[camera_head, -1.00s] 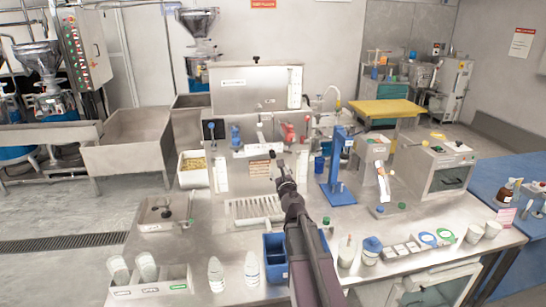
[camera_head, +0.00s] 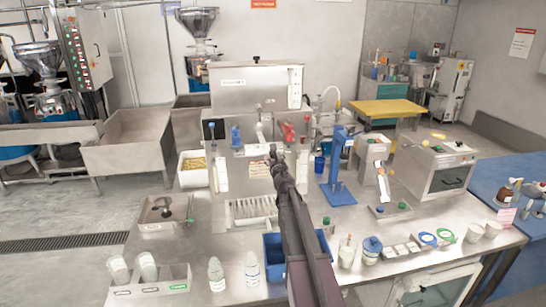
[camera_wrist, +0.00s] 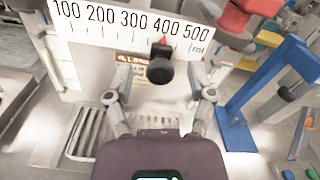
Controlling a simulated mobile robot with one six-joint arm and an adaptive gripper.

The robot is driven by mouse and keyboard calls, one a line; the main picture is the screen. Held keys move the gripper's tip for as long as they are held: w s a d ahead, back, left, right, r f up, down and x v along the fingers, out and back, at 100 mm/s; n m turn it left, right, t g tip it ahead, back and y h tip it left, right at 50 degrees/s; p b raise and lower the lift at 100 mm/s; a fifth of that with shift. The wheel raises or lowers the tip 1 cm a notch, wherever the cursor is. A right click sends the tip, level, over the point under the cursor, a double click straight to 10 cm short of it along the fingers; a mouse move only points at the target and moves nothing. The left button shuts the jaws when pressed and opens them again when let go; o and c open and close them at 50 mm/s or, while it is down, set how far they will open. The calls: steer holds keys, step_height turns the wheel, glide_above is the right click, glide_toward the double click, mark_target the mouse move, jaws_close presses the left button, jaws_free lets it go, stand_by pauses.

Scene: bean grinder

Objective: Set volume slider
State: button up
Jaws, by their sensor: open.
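The volume slider has a round black knob (camera_wrist: 160,71) with a red pointer above it in the wrist view. The pointer sits by the 400 mark of a white scale (camera_wrist: 100,30) that runs from 100 to 500 ml. My gripper (camera_wrist: 161,84) is open, with one finger on each side of the knob and gaps on both sides. I cannot tell whether the knob is fully between the fingertips or just beyond them. In the head view, my gripper (camera_head: 274,158) is in front of the steel machine (camera_head: 235,165) and hides the knob.
A blue press stand (camera_head: 338,170) stands to the right of my gripper, with red levers (camera_head: 288,132) on the machine nearby. A slotted drip tray (camera_head: 250,208) lies below. A blue bin (camera_head: 274,255) sits beside my arm, with bottles and cups along the front.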

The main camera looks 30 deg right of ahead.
steer(key=shift+w+d, duration=0.2)
steer(key=shift+w, duration=0.45)
jaws_close()
